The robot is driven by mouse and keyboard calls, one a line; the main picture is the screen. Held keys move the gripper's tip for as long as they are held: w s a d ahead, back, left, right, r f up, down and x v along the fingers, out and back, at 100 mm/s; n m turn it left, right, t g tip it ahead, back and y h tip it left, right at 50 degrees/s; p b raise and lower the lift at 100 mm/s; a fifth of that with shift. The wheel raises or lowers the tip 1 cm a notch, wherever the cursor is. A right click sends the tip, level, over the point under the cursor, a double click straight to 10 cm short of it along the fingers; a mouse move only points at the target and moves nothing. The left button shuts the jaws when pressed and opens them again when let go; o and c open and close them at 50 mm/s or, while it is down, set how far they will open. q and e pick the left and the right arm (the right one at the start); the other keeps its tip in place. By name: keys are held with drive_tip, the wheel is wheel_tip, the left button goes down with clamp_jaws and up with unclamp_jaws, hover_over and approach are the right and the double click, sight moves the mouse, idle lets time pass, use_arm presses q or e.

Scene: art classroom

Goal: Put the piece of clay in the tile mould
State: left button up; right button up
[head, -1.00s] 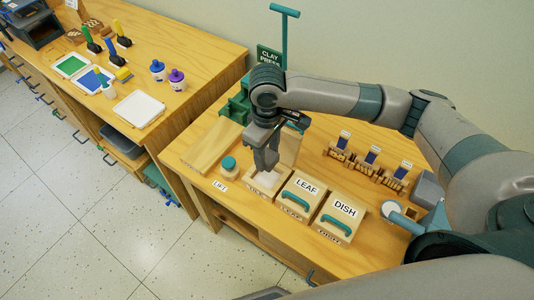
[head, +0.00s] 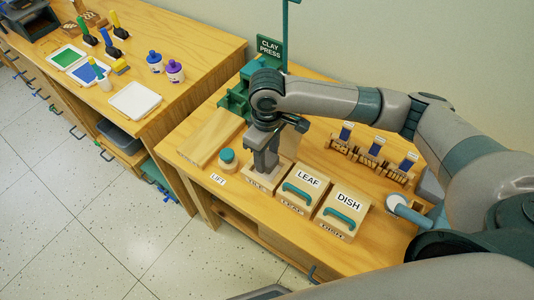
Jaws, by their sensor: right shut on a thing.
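The tile mould (head: 257,187) is an open wooden block labelled TILE, at the left end of a row of moulds on the right wooden bench. My right gripper (head: 265,172) points down over its middle, with the fingertips at or just above its cavity. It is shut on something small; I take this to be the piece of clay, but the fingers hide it. I cannot tell whether it touches the mould floor. My left gripper is not in view.
Closed LEAF (head: 309,180) and DISH (head: 345,206) moulds with green handles stand right of the tile mould. The green clay press (head: 236,98) is behind.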

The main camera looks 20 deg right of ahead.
idle(0.4)
drive_tip(key=o, duration=1.2)
wheel_tip(320, 180, up, 8)
drive_tip(key=p, duration=1)
drive_tip(key=shift+s, duration=0.1)
